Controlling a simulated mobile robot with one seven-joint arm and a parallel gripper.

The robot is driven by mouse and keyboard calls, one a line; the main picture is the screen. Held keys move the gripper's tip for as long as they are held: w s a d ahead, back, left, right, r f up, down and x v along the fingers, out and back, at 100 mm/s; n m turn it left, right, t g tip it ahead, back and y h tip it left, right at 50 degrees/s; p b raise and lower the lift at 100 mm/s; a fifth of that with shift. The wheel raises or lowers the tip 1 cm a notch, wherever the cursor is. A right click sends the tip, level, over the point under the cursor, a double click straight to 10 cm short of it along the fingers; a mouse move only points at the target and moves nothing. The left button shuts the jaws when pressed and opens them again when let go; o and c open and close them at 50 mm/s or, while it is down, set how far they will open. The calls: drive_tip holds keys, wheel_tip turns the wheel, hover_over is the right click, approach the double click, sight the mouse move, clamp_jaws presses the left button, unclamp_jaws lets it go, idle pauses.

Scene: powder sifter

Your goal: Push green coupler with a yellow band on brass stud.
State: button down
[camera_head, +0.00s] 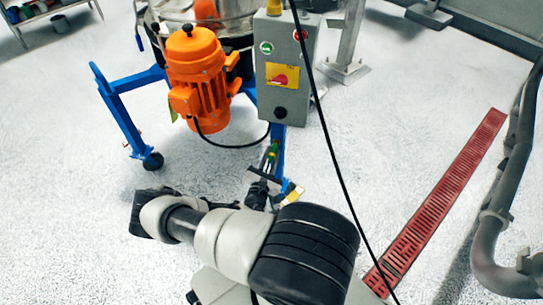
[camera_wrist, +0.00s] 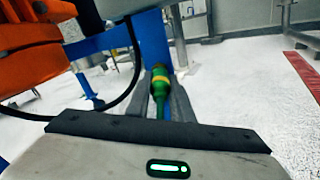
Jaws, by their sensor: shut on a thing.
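The green coupler (camera_wrist: 161,84) with its yellow band is between the fingers of my gripper (camera_wrist: 167,98) in the wrist view. My gripper is shut on it. Its banded end points away from me, beside the blue leg. In the head view the coupler (camera_head: 270,154) is a small green piece at the tip of my gripper (camera_head: 266,168), in front of the blue leg under the grey control box. I cannot make out the brass stud in either view, nor tell whether the coupler touches it.
The orange motor (camera_head: 203,82) and grey control box (camera_head: 284,65) stand on the blue frame (camera_head: 122,118). A black cable (camera_head: 333,160) hangs across the head view. A red floor grate (camera_head: 440,197) and grey pipe (camera_head: 503,195) lie right. The pale floor between is clear.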

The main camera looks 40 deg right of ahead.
drive_tip(key=shift+w+d, duration=0.4)
drive_tip(key=shift+d, duration=0.1)
idle(0.3)
drive_tip(key=c, duration=1.5)
unclamp_jaws()
drive_tip(key=shift+a, duration=0.15)
